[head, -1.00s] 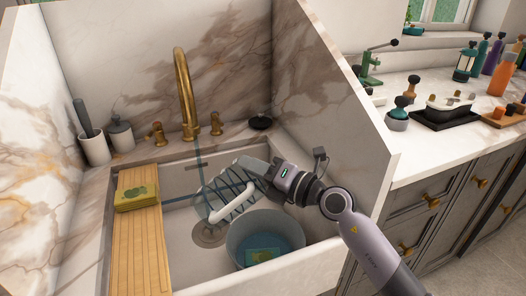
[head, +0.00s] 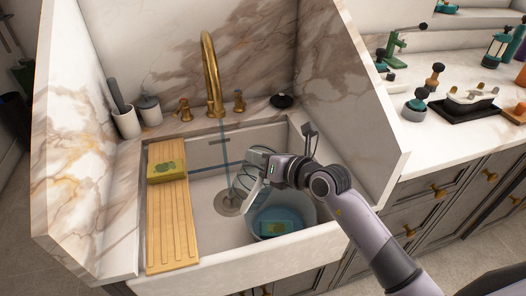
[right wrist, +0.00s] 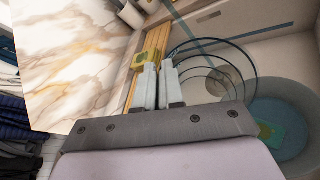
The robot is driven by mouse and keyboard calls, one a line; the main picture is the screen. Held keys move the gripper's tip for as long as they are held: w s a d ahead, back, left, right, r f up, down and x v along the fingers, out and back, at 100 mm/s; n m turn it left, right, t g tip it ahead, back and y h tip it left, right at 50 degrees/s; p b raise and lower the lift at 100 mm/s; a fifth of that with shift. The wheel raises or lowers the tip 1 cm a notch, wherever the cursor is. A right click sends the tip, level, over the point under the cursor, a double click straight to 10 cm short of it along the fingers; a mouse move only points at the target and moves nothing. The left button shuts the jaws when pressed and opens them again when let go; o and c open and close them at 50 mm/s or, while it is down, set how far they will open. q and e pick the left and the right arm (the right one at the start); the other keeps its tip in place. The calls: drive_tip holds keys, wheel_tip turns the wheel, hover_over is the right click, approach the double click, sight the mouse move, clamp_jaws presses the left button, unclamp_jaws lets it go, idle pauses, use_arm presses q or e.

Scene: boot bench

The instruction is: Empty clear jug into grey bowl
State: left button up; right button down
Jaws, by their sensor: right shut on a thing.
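The clear jug (head: 241,178) shows mostly as dark curved outlines above the sink, left of the grey bowl's near-left rim. Its outlines also show in the right wrist view (right wrist: 212,72). My right gripper (head: 262,178) is shut on the jug, with the fingers close together in the right wrist view (right wrist: 158,86). The exact grip point is hard to see, and I cannot tell the jug's exact tilt or whether it holds liquid. The grey bowl (head: 308,212) stands in the sink, with bluish water and a green-yellow sponge (head: 274,228) in it. My left gripper is not in view.
A brass tap (head: 209,70) stands behind the sink, with a thin bluish stream below it. A wooden drainboard (head: 172,225) with a yellow-green sponge (head: 166,170) crosses the sink's left side. Marble panels wall the left, back and right. The drain (head: 228,203) is left of the bowl.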

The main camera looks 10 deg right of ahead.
drive_tip(key=shift+a+f+n+g+h, duration=0.15)
drive_tip(key=shift+a+n+g+h, duration=0.25)
drive_tip(key=shift+n+h, duration=0.45)
drive_tip(key=shift+a+f+n+b, duration=0.2)
drive_tip(key=shift+f+n+b, duration=0.05)
drive_tip(key=shift+n+b, duration=0.1)
drive_tip(key=b, duration=0.5)
drive_tip(key=shift+w+a+f+h, duration=0.15)
drive_tip(key=shift+w+h, duration=0.1)
drive_tip(key=shift+w, duration=0.05)
drive_tip(key=b, duration=0.6)
drive_tip(key=shift+s, duration=0.1)
drive_tip(key=shift+s+h+b, duration=0.2)
drive_tip(key=shift+h+b, duration=0.1)
drive_tip(key=shift+b, duration=0.95)
